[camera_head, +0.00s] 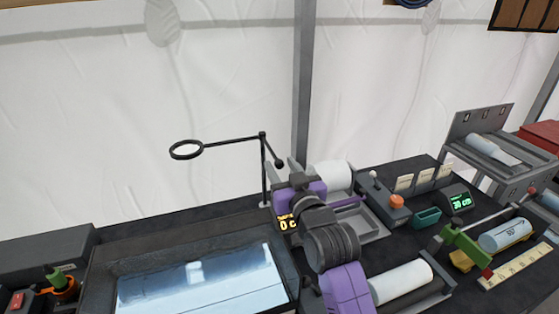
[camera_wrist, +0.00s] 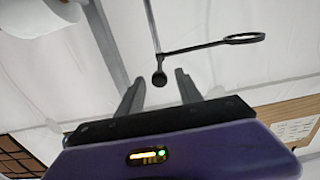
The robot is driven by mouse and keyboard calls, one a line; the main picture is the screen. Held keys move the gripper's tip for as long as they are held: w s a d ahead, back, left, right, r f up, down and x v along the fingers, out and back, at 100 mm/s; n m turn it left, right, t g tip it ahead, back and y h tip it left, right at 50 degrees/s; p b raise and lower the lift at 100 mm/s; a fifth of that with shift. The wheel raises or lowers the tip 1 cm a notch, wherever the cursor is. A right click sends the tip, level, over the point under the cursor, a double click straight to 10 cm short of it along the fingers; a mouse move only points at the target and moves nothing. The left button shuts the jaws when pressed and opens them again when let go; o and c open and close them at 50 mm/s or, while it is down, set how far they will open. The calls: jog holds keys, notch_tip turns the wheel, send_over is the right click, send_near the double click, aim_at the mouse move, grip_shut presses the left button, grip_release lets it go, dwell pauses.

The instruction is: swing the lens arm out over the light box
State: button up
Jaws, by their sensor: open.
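The lens arm (camera_head: 232,142) is a thin black rod with a ring lens (camera_head: 186,149) at its left end, pivoting on a slim upright post (camera_head: 264,180). A dark ball knob (camera_head: 279,163) hangs on a short rod at its right end. In the picture the ring stands above and beyond the lit light box (camera_head: 200,282). My gripper (camera_head: 288,163) is open beside the knob. In the wrist view, the knob (camera_wrist: 159,79) shows between the spread fingertips of my gripper (camera_wrist: 157,74), with no visible contact; its depth is unclear. The ring (camera_wrist: 245,38) is to the right.
A white roll (camera_head: 333,175) on a stand is just right of my gripper. An orange-topped button (camera_head: 396,201), a teal tray (camera_head: 426,217) and a green-lit display (camera_head: 461,202) lie further right. A green-and-orange item (camera_head: 60,284) is at far left. Space above the light box is clear.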

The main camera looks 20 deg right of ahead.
jog(key=shift+w, duration=0.9)
grip_shut()
dwell(0.9)
